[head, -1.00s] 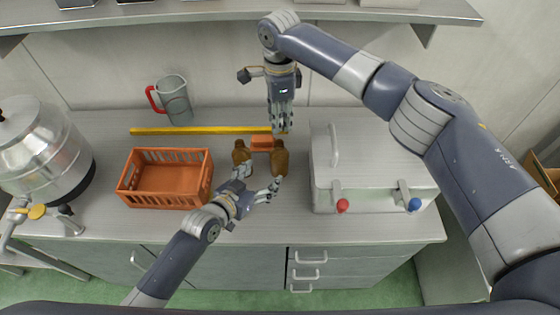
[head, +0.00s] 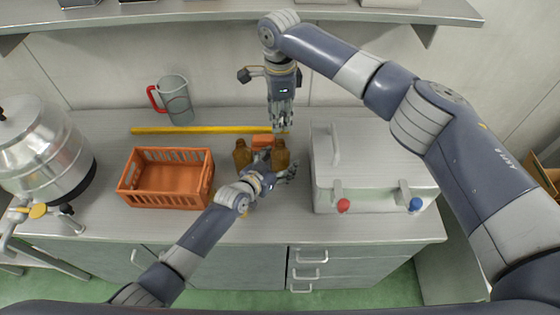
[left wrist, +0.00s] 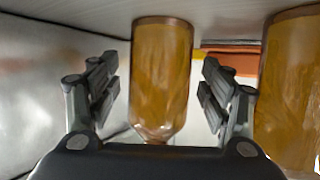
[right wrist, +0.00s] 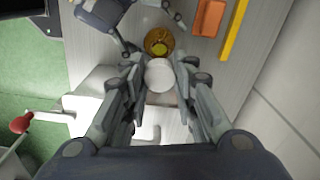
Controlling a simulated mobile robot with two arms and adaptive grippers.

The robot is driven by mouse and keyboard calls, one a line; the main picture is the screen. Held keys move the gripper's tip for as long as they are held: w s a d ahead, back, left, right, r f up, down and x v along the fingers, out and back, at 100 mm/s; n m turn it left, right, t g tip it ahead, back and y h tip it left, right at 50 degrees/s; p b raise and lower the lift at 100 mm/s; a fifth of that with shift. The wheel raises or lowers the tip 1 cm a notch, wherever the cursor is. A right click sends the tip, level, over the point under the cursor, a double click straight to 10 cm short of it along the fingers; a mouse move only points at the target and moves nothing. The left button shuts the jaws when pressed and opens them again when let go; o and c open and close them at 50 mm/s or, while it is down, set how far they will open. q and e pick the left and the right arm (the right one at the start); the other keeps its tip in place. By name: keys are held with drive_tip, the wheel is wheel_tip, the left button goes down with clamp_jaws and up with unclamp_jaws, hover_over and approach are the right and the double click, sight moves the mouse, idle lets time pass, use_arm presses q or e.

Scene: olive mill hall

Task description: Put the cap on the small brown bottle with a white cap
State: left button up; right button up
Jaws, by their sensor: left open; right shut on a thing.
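Two brown bottles stand side by side on the counter, a left one (head: 242,153) and a right one (head: 281,153). My left gripper (head: 286,173) is open in front of the right bottle. In the left wrist view this bottle (left wrist: 162,75) shows between the spread fingers, with a gap on each side; the other bottle (left wrist: 290,90) is at the right edge. My right gripper (head: 281,122) points down and is shut on a white cap (right wrist: 160,76). In the right wrist view the cap is just below the uncapped bottle (right wrist: 158,41), apart from it and slightly offset.
An orange block (head: 263,141) lies behind and between the bottles, and a yellow bar (head: 185,130) behind it. An orange crate (head: 128,187) is at left, a white lidded box (head: 375,160) at right. A jug (head: 178,103) and metal drum (head: 40,150) stand farther left.

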sight(279, 142)
use_arm(q)
drive_tip(key=c, duration=1.6)
use_arm(e)
wheel_tip(279, 142, down, 4)
drive_tip(key=shift+s+r, duration=0.1)
drive_tip(key=shift+f, duration=0.6)
drive_tip(key=shift+f, duration=0.9)
drive_tip(key=shift+f, duration=0.6)
use_arm(q)
clamp_jaws()
